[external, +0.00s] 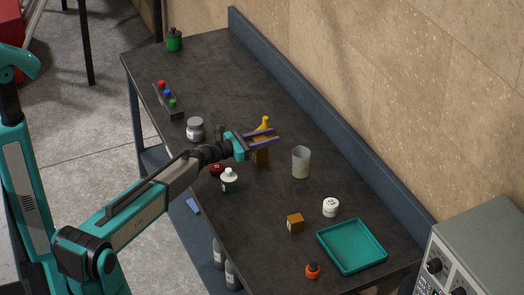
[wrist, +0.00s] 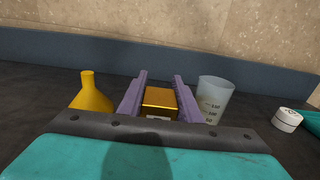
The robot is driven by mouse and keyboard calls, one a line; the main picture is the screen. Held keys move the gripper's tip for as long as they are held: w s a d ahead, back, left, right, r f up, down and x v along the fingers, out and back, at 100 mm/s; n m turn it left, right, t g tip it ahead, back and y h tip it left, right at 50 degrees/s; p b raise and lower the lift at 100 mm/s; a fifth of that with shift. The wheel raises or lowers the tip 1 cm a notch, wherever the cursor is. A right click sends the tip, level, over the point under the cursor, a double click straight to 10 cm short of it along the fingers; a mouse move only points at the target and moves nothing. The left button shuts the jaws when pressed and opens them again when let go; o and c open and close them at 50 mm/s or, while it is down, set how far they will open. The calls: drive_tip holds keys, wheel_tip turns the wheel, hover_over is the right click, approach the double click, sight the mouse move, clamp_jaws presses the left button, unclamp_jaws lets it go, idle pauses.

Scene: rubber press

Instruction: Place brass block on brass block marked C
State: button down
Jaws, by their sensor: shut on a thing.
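My gripper (external: 263,138), with purple fingers, is shut on a brass block (external: 261,156) over the middle of the table. In the wrist view the brass block (wrist: 159,97) sits between the two fingers of my gripper (wrist: 160,92). I cannot tell whether its underside touches the table. A second brass block (external: 295,223) stands on the table nearer the front right, apart from my gripper. It has a pale label on one side, too small to read. It does not show in the wrist view.
A yellow funnel (external: 264,124) is behind my gripper and a clear beaker (external: 301,162) is to its right. A white-capped bottle (external: 229,181) and a red item (external: 216,170) stand close in front. A white jar (external: 331,207) and teal tray (external: 352,268) flank the second block's right.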

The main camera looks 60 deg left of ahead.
drive_tip(key=shift+f, duration=0.1)
drive_tip(key=c, duration=1.3)
unclamp_jaws()
drive_tip(key=shift+s+b, duration=1.95)
drive_tip(key=shift+s, duration=4.05)
